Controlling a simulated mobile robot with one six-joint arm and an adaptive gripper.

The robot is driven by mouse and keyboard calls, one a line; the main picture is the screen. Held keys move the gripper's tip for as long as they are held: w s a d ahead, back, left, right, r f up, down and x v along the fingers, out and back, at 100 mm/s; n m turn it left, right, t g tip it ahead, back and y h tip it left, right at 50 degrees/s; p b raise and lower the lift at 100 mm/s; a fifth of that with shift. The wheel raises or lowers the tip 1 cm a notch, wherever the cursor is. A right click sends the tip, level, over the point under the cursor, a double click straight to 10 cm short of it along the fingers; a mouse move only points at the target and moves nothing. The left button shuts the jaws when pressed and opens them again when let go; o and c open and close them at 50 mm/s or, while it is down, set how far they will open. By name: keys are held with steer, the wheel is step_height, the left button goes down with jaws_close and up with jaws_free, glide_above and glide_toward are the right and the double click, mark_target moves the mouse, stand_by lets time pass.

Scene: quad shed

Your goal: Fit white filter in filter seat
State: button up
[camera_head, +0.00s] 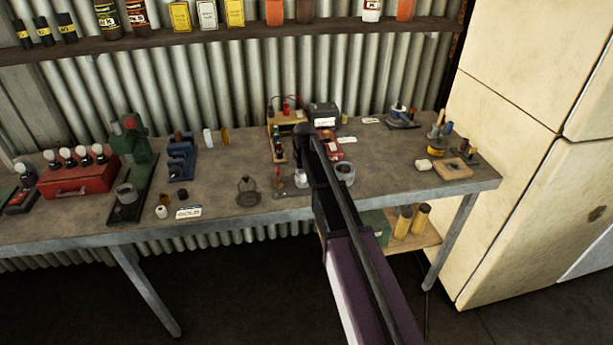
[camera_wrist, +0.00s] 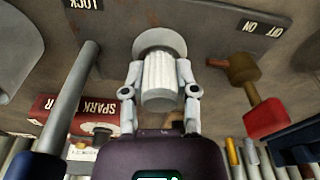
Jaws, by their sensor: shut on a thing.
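My gripper (camera_wrist: 160,95) is shut on the white filter (camera_wrist: 160,78), a pleated white cylinder between the two pale fingers in the wrist view. A pale round rim (camera_wrist: 160,42) shows at the filter's far end; I cannot tell whether it is the filter's flange or the filter seat. In the head view a small whitish piece (camera_head: 301,179) shows beside my dark arm, at the bench's front middle. My fingers are hard to make out there. The contact beneath the filter is hidden, so I cannot tell whether it is seated.
A round metal cup (camera_head: 345,172) stands just right of my arm. A red-handled lever (camera_wrist: 262,110) and a grey rod (camera_wrist: 75,95) flank the gripper. A red box (camera_wrist: 62,112) is close by. Bare bench (camera_head: 222,182) lies to the left in the head view.

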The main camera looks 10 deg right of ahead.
steer(key=o, duration=1)
steer(key=shift+c, duration=0.2)
steer(key=shift+o, duration=1.5)
steer(key=shift+r, duration=0.1)
steer(key=shift+r+p, duration=3.4)
steer(key=shift+p, duration=0.15)
